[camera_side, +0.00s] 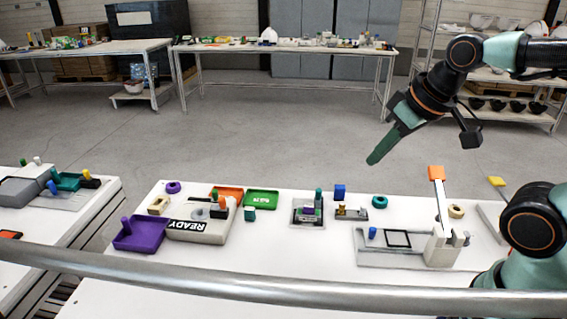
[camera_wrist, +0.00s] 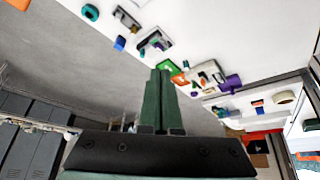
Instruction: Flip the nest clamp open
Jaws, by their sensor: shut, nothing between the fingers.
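The nest (camera_side: 375,252) is a pale grey plate with a black-outlined square and a blue peg, at the right of the white table in the side view. The clamp (camera_side: 439,212) at its right end is a pale block with a lever standing nearly upright, tipped by an orange block (camera_side: 436,173). My gripper (camera_side: 373,159) is shut and empty, in the air above and left of the lever, clear of it. In the wrist view my shut fingers (camera_wrist: 158,75) point towards the table's other fixtures; an orange patch at the top left corner may be the lever tip.
Small fixtures (camera_side: 308,212), a READY box (camera_side: 203,222) and a purple tray (camera_side: 139,233) stand further left. A metal rail (camera_side: 250,286) crosses the front.

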